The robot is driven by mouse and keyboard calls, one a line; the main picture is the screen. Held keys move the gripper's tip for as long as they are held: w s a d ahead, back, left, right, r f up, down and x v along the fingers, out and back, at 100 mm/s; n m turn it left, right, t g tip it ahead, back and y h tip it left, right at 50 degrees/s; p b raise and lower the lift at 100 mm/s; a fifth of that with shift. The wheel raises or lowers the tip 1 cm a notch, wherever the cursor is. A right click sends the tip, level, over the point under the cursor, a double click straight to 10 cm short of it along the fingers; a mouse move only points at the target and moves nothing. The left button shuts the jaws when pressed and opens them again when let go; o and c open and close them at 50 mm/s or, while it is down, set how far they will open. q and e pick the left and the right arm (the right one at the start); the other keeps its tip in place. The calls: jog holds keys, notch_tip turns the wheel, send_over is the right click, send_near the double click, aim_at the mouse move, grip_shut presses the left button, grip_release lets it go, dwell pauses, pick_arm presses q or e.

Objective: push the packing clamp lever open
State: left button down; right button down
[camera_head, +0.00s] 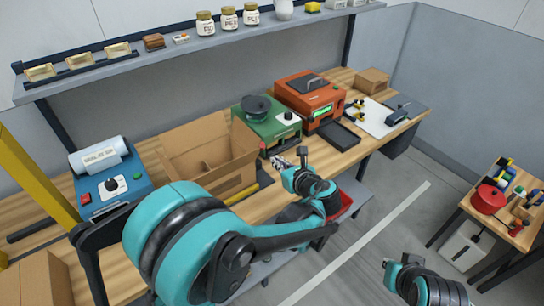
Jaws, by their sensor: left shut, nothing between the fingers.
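A small yellow-and-black device that looks like the packing clamp (355,108) stands on a white board (374,124) at the right of the bench. Its lever is too small to tell apart or to read as open or closed. My left gripper (286,161) is shut and empty, near the front edge of the bench, in front of the green scale. It is well to the left of the clamp and apart from it. Part of my right arm (420,284) shows at the bottom right, away from the bench; its fingers are not clear.
An orange machine (296,91) with a dark tray (338,136) stands between my left gripper and the clamp. A green scale (268,131) and an open cardboard box (190,147) are to the left. A side table (480,205) stands at the right, across open floor.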

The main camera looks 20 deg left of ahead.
pick_arm(q)
jog(key=v, duration=0.4)
jog(key=shift+s+d+r+p, duration=0.1)
jog(key=shift+r+p, duration=0.15)
jog(key=shift+p, duration=0.1)
